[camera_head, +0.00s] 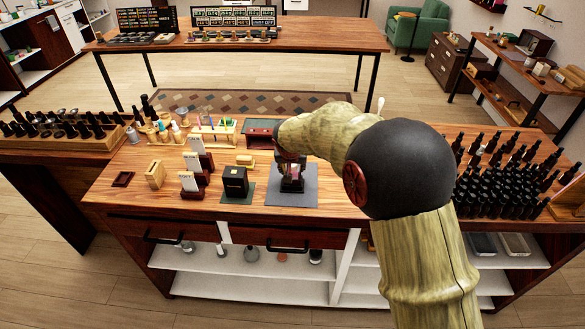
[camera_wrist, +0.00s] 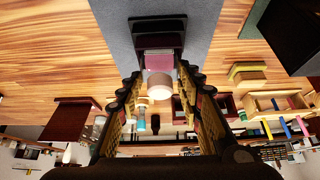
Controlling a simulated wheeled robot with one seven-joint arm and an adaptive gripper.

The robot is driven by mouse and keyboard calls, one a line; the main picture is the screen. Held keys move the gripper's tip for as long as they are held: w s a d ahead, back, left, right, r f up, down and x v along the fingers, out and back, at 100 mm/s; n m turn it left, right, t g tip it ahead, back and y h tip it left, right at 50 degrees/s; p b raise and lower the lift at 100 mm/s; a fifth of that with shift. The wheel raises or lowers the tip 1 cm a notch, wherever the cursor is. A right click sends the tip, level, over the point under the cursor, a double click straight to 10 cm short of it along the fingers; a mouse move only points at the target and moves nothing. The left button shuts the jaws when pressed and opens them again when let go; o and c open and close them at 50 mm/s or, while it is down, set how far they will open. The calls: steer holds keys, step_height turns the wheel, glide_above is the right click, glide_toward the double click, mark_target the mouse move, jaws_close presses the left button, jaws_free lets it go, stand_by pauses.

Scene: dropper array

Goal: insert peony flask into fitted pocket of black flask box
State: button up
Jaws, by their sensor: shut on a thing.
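My gripper (camera_wrist: 159,76) is shut on the peony flask (camera_wrist: 158,62), which shows a pink body and a pale round cap between the two fingers. In the head view my gripper (camera_head: 291,164) is directly over the mat and hides most of the flask and box.
A black cube-like box (camera_head: 235,181) stands on a dark green mat to the left. White cards on dark stands (camera_head: 190,181) are further left. Many dark bottles (camera_head: 490,175) crowd the right side. The front edge is mostly clear.

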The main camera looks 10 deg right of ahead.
steer(key=shift+f, duration=0.1)
steer(key=o, duration=1.2)
steer(key=shift+o, duration=0.2)
steer(key=v, duration=1.2)
steer(key=s+f+n+g, duration=0.2)
steer(key=s+f+n, duration=0.1)
steer(key=s, duration=0.6)
steer(key=s+d+r+t+y, duration=0.1)
steer(key=s+r, duration=0.3)
steer(key=s, duration=0.8)
steer(key=s+d+r, duration=0.1)
steer(key=s+r, duration=0.3)
steer(key=s, duration=0.9)
steer(key=shift+s+r+n+t+y, duration=0.3)
steer(key=shift+t+y, duration=0.1)
